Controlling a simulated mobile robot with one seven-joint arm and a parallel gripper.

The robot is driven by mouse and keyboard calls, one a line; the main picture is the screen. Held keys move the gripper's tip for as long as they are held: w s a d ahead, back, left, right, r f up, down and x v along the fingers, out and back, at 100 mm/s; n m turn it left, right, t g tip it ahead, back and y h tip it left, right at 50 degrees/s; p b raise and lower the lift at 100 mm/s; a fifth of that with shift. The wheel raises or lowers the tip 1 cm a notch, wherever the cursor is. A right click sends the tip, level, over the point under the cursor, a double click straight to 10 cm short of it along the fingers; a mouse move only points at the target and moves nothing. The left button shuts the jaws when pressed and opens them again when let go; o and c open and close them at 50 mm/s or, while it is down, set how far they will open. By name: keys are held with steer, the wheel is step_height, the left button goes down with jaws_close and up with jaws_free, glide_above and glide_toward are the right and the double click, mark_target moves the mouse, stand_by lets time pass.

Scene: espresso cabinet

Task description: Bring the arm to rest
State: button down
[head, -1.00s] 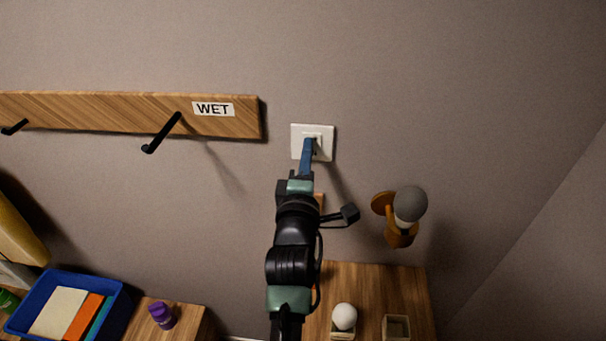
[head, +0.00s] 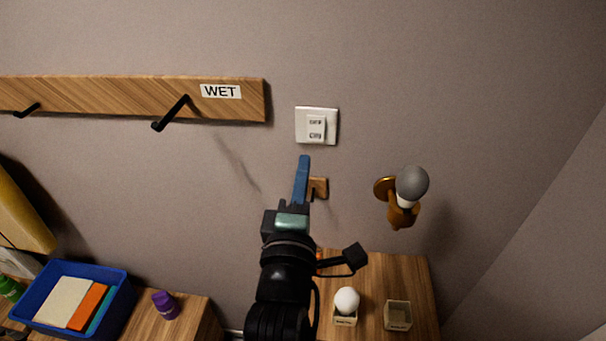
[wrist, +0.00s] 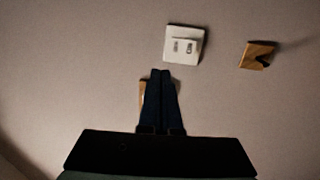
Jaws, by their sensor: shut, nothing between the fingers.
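My gripper (head: 304,160) is shut and empty, its blue fingers together and pointing up at the wall. The switch also shows in the wrist view (wrist: 184,45), just above and right of the fingertips. A small wooden wall piece (head: 319,187) sits just right of the fingers, partly hidden behind them.
A wall lamp (head: 404,197) juts out at right. A wooden rail (head: 130,97) with black hooks and a WET label is at upper left. Below are a white ball (head: 346,300), a small empty box (head: 397,315), a blue bin (head: 112,300) and a purple-capped item (head: 165,305).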

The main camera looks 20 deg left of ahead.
steer(key=shift+w, duration=0.1)
steer(key=shift+s, duration=0.2)
steer(key=shift+w, duration=0.1)
steer(key=s+d+r+m+t+h+b, duration=0.1)
steer(key=d+r+m+t, duration=0.1)
steer(key=d+r+m, duration=0.3)
steer(key=d+r+m+t+h+b, duration=0.1)
steer(key=r+m, duration=0.1)
steer(key=r, duration=0.5)
steer(key=s+d+r+m+t+h+b, duration=0.1)
steer(key=d+r+m+t, duration=0.2)
steer(key=r, duration=0.4)
steer(key=s+d+r+m+t+h, duration=0.1)
steer(key=s+d+r+m, duration=0.3)
steer(key=s+r+m, duration=0.1)
steer(key=s+d+r+m+t+h+b, duration=0.1)
steer(key=s+d+r+m, duration=0.2)
steer(key=s+r+m, duration=0.2)
step_height(320, 180, up, 3)
steer(key=shift+d+r+m+t, duration=0.1)
steer(key=shift+d+m+t, duration=0.3)
steer(key=shift+m, duration=0.2)
steer(key=shift+a, duration=0.1)
